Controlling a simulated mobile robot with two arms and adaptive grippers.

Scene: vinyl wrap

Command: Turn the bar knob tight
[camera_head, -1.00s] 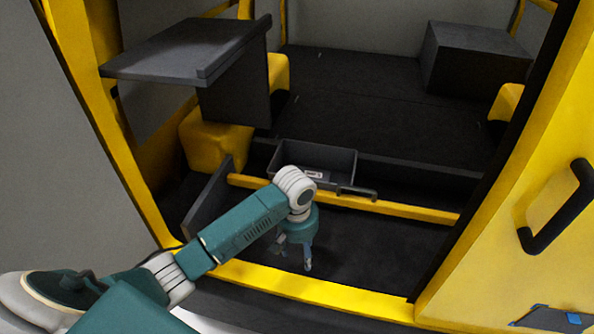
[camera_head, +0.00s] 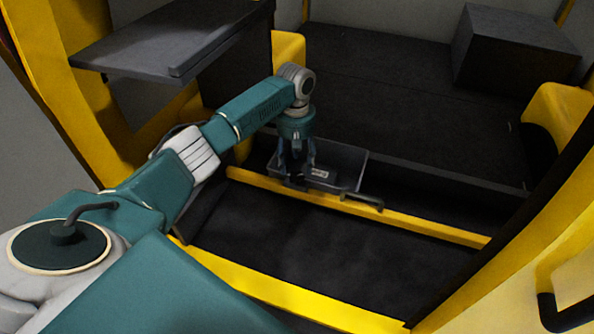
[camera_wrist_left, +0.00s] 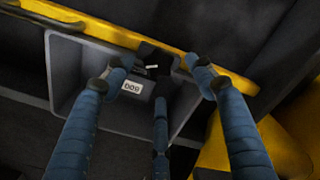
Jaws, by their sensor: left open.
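A black knob (camera_wrist_left: 154,60) with a short white mark shows in the left wrist view, beside the yellow bar (camera_wrist_left: 108,33) and the edge of a grey bin. My left gripper (camera_head: 297,172) points down over the bin's front left part in the head view. Its blue fingers are spread in the wrist view, two toward the sides of the knob and one below it in the picture. I cannot tell whether any finger touches the knob. In the head view the knob is mostly hidden by the fingers. My right gripper is not in view.
The grey bin (camera_head: 345,165) has a white label (camera_wrist_left: 132,87) inside. A dark handle (camera_head: 362,200) sticks out at the yellow bar, right of the gripper. A grey shelf (camera_head: 175,40) overhangs at the upper left. The dark floor in front of the bar is clear.

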